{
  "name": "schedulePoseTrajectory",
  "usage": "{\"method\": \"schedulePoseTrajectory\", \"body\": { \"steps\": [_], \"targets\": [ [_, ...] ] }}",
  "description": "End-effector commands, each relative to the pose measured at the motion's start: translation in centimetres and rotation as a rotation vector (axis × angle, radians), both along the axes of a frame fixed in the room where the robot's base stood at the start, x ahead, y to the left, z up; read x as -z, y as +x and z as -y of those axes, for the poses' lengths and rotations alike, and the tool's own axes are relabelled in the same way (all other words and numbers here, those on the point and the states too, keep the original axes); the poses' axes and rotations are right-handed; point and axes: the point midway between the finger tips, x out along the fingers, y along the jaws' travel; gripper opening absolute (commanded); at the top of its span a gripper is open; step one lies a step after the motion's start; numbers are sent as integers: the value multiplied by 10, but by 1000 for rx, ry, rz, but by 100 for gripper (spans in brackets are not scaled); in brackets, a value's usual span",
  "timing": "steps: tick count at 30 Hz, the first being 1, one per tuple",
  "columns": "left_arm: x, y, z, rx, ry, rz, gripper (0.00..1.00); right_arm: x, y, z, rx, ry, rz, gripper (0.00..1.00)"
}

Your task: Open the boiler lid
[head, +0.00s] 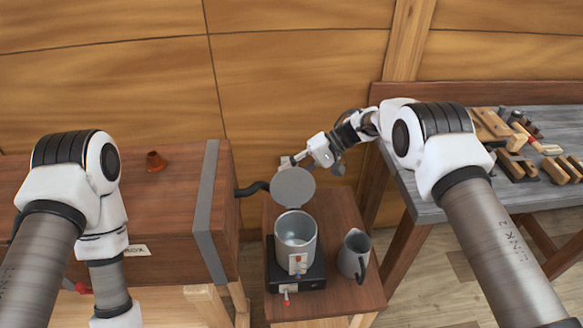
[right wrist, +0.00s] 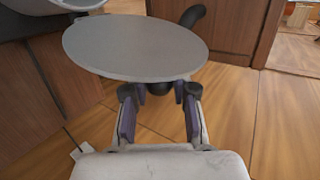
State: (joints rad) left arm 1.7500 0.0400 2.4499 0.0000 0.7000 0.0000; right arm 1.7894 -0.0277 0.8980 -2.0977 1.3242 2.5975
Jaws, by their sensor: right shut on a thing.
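The boiler (head: 296,243) is a grey metal pot on a black base on a small wooden table. Its mouth is uncovered and the inside shows. The round grey lid (head: 293,188) stands raised at the back of the pot's rim. In the right wrist view the lid (right wrist: 135,47) fills the upper middle. My right gripper (head: 297,160) is behind the lid's upper edge. Its fingers are shut on a dark knob (right wrist: 159,88) at the lid, partly hidden by the lid and fingers. My left arm hangs at the left; its gripper is out of view.
A grey jug (head: 354,254) stands right of the boiler. A black pipe (head: 252,188) runs from the wooden chest (head: 180,220) at left toward the lid. A grey workbench (head: 410,185) with wooden tools is at right. A wooden wall rises close behind.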

Motion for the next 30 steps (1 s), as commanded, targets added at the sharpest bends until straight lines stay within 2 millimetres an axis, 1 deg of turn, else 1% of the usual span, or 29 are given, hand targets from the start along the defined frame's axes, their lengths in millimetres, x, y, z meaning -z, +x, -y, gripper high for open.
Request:
{"method": "schedulePoseTrajectory", "body": {
  "steps": [1,10,11,12,13,23,26,29,30],
  "targets": [
    [0,0,0,0,0,0,40,3,-1,0,-1,-1,-5,0],
    [0,0,0,0,0,0,40,3,-2,0,-2,-2,-8,0],
    [0,0,0,0,0,0,40,3,-2,-1,-2,-2,-8,30],
    [0,0,0,0,0,0,40,3,-2,-1,-2,-2,-8,44],
    [0,0,0,0,0,0,40,3,-2,0,-2,-2,-8,53],
    [0,0,0,0,0,0,40,0,-1,1,-1,0,-4,53],
    [0,0,0,0,0,0,40,-6,1,10,1,0,-3,53],
    [0,0,0,0,0,0,40,-17,4,27,2,1,-3,53],
    [0,0,0,0,0,0,40,-22,6,36,3,1,-2,53]
  ]
}}
